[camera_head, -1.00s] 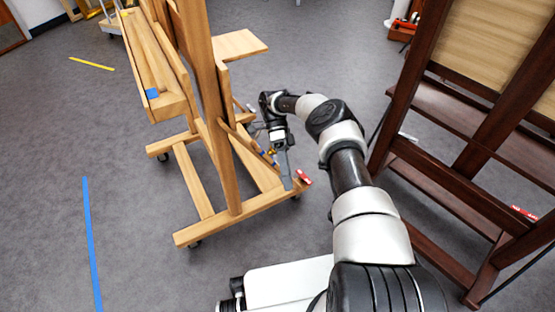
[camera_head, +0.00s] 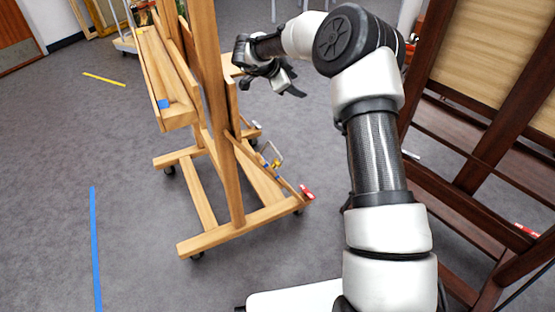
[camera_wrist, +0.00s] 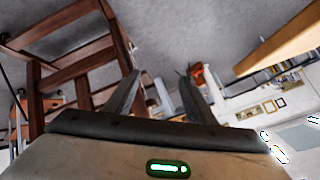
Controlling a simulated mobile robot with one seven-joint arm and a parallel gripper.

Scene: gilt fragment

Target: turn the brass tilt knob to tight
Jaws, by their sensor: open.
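A light wooden easel (camera_head: 231,185) stands left of my arm. A small brass-coloured knob or handle (camera_head: 275,163) shows low on its right side, by the slanted brace; its setting is too small to read. My gripper (camera_head: 291,86) is raised above and apart from this part, to the right of the easel's upright. It is open with nothing in it. In the wrist view, its two fingers (camera_wrist: 159,76) stand apart with only background between them; the brass part is not recognizable there.
A dark wooden easel (camera_head: 460,195) with a tan panel stands close on the right of my arm. A red object (camera_head: 307,192) sits at the light easel's foot end. Grey floor with blue tape (camera_head: 95,250) is clear at left.

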